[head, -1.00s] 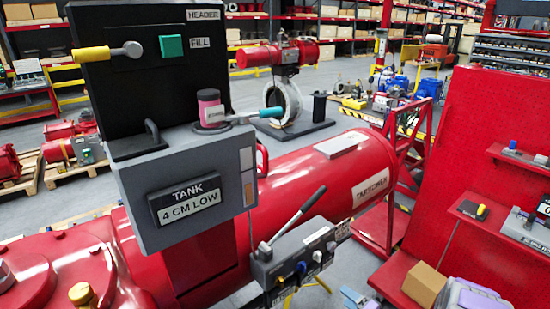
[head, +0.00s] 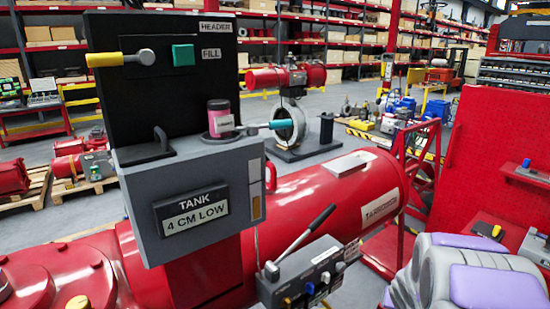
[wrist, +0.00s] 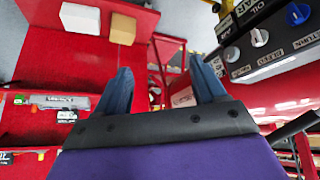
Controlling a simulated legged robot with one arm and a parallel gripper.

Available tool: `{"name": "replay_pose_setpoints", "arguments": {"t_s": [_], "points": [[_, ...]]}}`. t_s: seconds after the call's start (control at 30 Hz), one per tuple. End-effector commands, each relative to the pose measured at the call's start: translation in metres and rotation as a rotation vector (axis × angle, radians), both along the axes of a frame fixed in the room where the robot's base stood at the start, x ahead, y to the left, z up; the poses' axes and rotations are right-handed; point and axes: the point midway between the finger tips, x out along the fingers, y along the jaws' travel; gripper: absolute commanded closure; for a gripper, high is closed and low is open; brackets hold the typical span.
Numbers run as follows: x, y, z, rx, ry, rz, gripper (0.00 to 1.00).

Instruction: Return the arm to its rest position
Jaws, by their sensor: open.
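My gripper (wrist: 163,84) shows in the wrist view with its two blue-grey fingers spread apart and nothing between them. Its black mount and purple body fill the bottom of that view. In the head view, my grey and purple arm (head: 475,275) is folded at the lower right corner; its fingertips cannot be made out there. In the wrist view, the gripper is in front of the red panel and shelves (wrist: 50,65), left of the dark valve block (wrist: 265,40).
In the head view, a control post with a "TANK 4 CM LOW" sign (head: 191,212) stands at the left. A red actuator cylinder (head: 330,190) runs behind it. A lever block (head: 305,275) is near my arm. The red pegboard (head: 500,140) stands at right.

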Motion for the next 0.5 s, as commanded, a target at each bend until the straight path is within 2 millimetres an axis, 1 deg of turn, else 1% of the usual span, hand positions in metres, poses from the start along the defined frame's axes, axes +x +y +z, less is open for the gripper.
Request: {"name": "replay_pose_setpoints", "arguments": {"t_s": [0.03,0.17,0.2,0.27,0.37,0.4,0.47,0.5], "points": [[-0.012,0.008,0.011,-0.018,0.025,0.000,0.30],[-0.053,0.027,0.031,-0.045,0.127,0.001,0.30],[-0.068,0.033,0.037,-0.048,0.160,0.002,0.30],[-0.089,0.045,0.044,-0.046,0.211,0.010,0.30],[-0.127,0.067,0.053,-0.033,0.293,0.033,0.30],[-0.144,0.077,0.057,-0.024,0.328,0.045,0.30],[-0.168,0.092,0.061,-0.006,0.379,0.068,0.30],[-0.184,0.102,0.065,0.006,0.409,0.087,0.30]]}}
